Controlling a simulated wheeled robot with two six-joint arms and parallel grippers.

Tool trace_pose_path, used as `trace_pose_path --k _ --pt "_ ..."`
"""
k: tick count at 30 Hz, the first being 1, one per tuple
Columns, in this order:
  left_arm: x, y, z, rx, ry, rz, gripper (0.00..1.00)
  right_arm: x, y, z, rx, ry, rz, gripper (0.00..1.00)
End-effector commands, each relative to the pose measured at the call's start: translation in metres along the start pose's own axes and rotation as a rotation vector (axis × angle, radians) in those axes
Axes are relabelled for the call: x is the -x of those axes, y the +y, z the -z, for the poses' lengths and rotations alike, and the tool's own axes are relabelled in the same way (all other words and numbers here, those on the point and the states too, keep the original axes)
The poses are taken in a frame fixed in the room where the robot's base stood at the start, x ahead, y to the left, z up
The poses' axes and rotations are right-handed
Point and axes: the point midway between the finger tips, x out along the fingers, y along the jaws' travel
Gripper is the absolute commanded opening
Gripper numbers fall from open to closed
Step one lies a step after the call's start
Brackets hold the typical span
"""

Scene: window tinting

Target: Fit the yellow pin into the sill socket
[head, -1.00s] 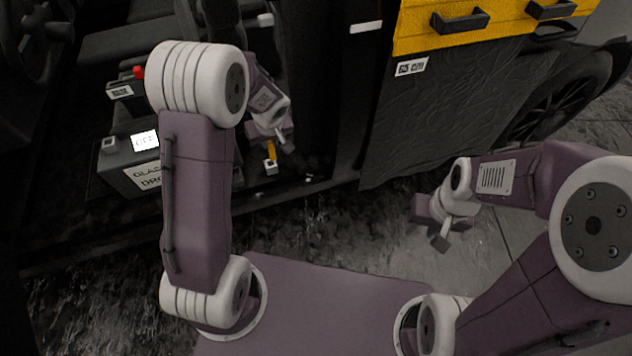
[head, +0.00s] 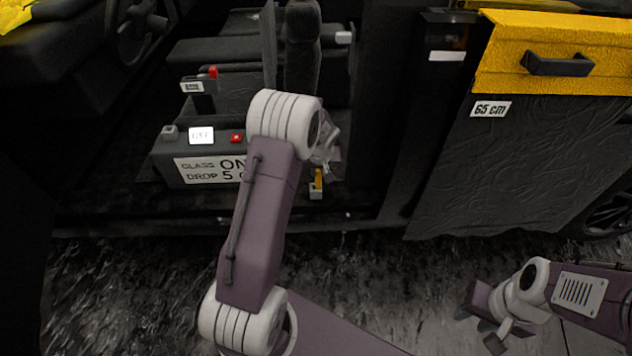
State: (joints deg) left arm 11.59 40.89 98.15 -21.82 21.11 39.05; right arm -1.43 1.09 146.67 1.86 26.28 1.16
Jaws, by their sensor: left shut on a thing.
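The yellow pin (head: 319,179) is upright, just above or in the small white sill socket (head: 316,193) on the car's door sill; I cannot tell how deep it sits. My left gripper (head: 322,168) is at the top of the pin and shut on it. My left forearm partly hides its fingers. My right gripper (head: 479,329) hangs low at the right, away from the sill, with its fingertips apart and nothing between them.
A dark box (head: 170,172) with a lit display, red button and "GLASS DROP" label stands left of my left arm. A dark door panel (head: 455,170) with a yellow top (head: 500,70) and "65 cm" tag is at the right. Ground before the sill is clear.

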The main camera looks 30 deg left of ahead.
Motion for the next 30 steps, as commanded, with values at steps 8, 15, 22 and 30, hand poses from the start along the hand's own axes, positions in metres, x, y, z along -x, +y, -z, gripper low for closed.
trace_pose_path --k 8,15,22,30 --pt "-0.017 -0.008 0.011 -0.001 0.001 -0.001 0.00 -0.005 0.000 -0.001 0.000 0.000 0.000 0.36" --pt "-0.054 -0.008 -0.006 -0.001 -0.001 0.000 0.00 -0.032 0.001 -0.003 0.000 0.000 0.000 0.36" --pt "-0.052 -0.007 -0.005 -0.002 0.001 -0.001 0.00 -0.029 0.001 -0.003 0.000 0.000 0.000 0.36" --pt "-0.055 -0.007 -0.006 -0.002 0.000 -0.001 0.39 -0.032 0.001 -0.003 0.000 0.000 0.000 0.36"
